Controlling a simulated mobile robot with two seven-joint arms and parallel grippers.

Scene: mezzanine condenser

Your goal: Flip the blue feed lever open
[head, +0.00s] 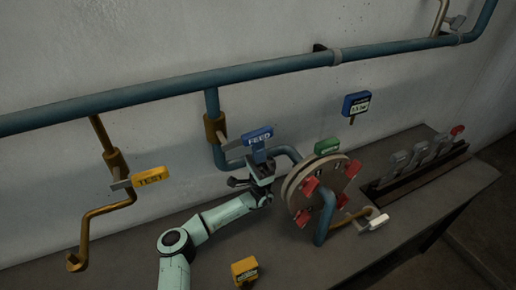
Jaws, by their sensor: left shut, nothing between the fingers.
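The blue feed lever (257,136), lettered FEED, sticks out to the right from a brass valve (215,127) on a vertical blue pipe. Its grey arm runs sideways from the valve to the blue grip. My left gripper (260,158) is shut and empty, just below the blue grip. I cannot tell whether its fingertips touch the grip. The fingers cover part of the pipe behind. My right gripper is not in view.
A yellow TEST lever (150,176) is to the left. A round flange with red clamps (316,190) stands close right of my gripper. A yellow tag (245,269), a white-handled lever (378,221) and a row of grey levers (420,155) are on the bench (300,265).

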